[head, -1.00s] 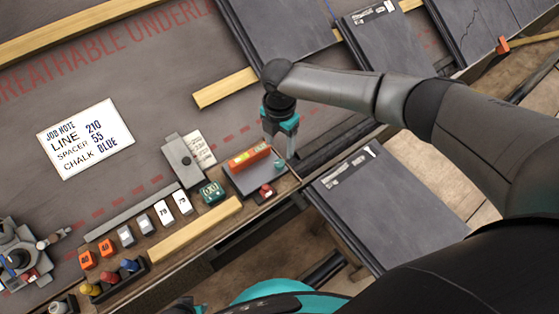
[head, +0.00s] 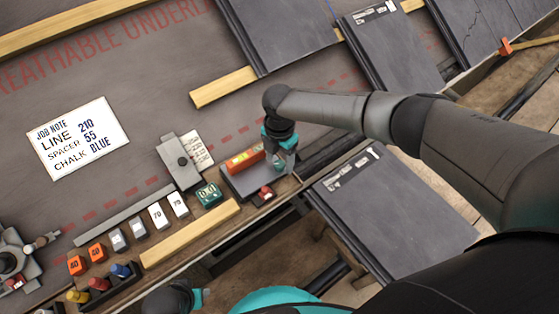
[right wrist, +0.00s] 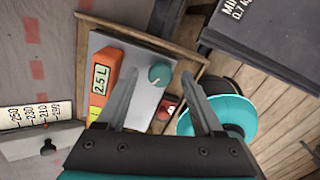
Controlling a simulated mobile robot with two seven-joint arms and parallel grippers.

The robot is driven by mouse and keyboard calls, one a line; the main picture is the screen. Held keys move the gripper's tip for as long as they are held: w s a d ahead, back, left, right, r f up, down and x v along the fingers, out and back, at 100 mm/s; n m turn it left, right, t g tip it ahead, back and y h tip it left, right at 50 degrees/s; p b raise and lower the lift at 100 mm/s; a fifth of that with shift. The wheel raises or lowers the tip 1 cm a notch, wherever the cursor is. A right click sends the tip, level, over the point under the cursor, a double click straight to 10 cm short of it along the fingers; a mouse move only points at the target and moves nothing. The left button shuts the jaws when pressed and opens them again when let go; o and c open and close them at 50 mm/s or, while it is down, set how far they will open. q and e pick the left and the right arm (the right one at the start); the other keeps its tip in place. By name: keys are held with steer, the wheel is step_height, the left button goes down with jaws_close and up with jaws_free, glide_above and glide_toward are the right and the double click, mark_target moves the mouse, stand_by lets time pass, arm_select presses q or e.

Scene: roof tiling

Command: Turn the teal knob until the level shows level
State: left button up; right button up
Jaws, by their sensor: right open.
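The teal knob (right wrist: 159,74) sits on a grey plate (right wrist: 132,52). In the right wrist view it lies between the fingertips of my right gripper (right wrist: 162,78), with a gap on both sides. My right gripper (head: 284,163) is open over the plate's right end and hides the knob in the head view. The orange level (right wrist: 102,78) lies on the plate left of the knob; its display seems to read "2.5 L". It also shows in the head view (head: 243,161), its right end partly covered. A dark and teal part at the bottom seems to be my left gripper (head: 196,298); its jaws are unclear.
A red button (head: 265,194) sits in front of the plate, and a green box with a display (head: 208,194) to its left. A slate tile (head: 400,210) lies at right.

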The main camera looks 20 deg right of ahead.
steer(key=shift+f, duration=0.15)
steer(key=shift+c, duration=0.3)
jaws_close()
stand_by(0.3)
